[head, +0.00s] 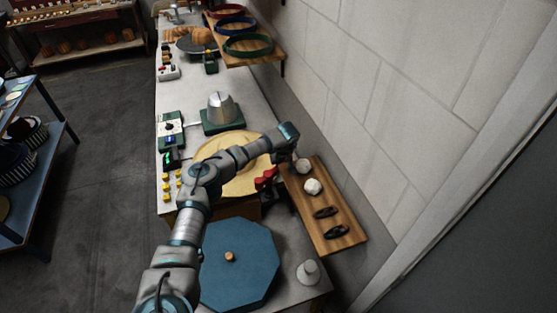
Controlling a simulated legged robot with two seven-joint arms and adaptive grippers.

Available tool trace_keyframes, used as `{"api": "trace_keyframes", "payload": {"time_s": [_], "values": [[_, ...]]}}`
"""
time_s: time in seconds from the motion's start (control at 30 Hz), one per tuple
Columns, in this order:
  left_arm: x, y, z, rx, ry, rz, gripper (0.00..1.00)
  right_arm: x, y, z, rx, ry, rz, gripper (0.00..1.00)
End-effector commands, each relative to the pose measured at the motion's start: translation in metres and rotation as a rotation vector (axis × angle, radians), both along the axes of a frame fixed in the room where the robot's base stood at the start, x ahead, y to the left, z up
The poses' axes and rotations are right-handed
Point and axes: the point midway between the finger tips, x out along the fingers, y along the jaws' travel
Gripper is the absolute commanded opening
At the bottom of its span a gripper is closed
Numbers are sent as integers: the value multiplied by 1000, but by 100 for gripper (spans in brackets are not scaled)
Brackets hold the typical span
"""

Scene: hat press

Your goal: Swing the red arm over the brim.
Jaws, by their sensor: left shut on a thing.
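The straw-coloured brim (250,182) lies flat on the bench, partly hidden behind my left arm. The red arm (265,180) shows as a short red piece with dark parts at the brim's lower right edge. My left gripper (292,158) points down beside the brim's right side, at the upper end of the red arm. It is shut on what looks like the red arm's end; the contact is small and partly hidden. My right gripper is not in view.
A wooden shelf (325,220) with white balls and dark brushes lies close right of the gripper, along the white wall. A blue octagonal board (240,275) is nearer. A metal cone on a green base (222,113) stands beyond the brim. Yellow pieces line the bench's left edge.

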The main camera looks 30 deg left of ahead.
Motion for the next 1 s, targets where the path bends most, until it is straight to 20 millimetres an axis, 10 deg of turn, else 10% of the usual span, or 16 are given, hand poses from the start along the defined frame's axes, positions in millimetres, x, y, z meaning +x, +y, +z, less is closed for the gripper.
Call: {"api": "trace_keyframes", "payload": {"time_s": [1.0], "values": [[0, 38, -2, 1, -6, 711, 0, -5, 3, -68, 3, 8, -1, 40]]}}
